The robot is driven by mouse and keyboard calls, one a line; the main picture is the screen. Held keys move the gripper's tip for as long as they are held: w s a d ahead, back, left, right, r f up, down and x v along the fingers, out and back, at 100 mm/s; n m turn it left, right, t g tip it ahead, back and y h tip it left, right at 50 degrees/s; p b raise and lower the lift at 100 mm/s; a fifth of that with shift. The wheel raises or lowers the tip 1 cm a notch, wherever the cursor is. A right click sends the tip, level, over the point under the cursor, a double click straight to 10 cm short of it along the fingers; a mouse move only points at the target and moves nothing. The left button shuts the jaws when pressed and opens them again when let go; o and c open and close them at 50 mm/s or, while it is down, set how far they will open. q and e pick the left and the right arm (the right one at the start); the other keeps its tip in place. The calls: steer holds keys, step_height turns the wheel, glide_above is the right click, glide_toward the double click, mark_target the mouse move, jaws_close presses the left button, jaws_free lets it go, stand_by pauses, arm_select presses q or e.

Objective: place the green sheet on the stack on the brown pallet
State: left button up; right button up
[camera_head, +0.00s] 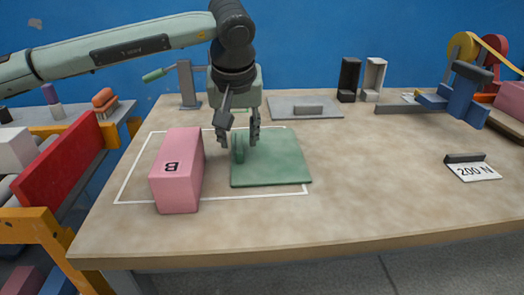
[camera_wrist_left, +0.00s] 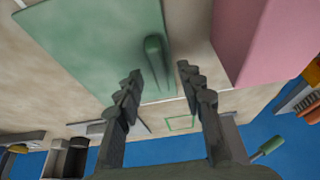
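The green sheet (camera_head: 280,168) lies flat on the table, partly inside a white outline. A raised green handle (camera_head: 239,148) stands near its left edge. In the left wrist view the sheet (camera_wrist_left: 90,45) and its handle (camera_wrist_left: 154,62) show at the upper left and centre. My left gripper (camera_head: 239,139) is open, pointing down over the handle; in the left wrist view the gripper (camera_wrist_left: 160,76) has its fingers apart, with the handle nearer the left-hand finger. No grip on it shows. My right gripper is out of view.
A pink block (camera_head: 178,172) marked B stands close left of the sheet. Behind are a grey plate (camera_head: 304,106) and black and white holders. A "200 N" card (camera_head: 473,171) and blue clamp (camera_head: 467,98) are at right. The front middle table is clear.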

arm_select(q)
steer(key=shift+x, duration=0.75)
jaws_close()
steer(key=shift+r, duration=0.2)
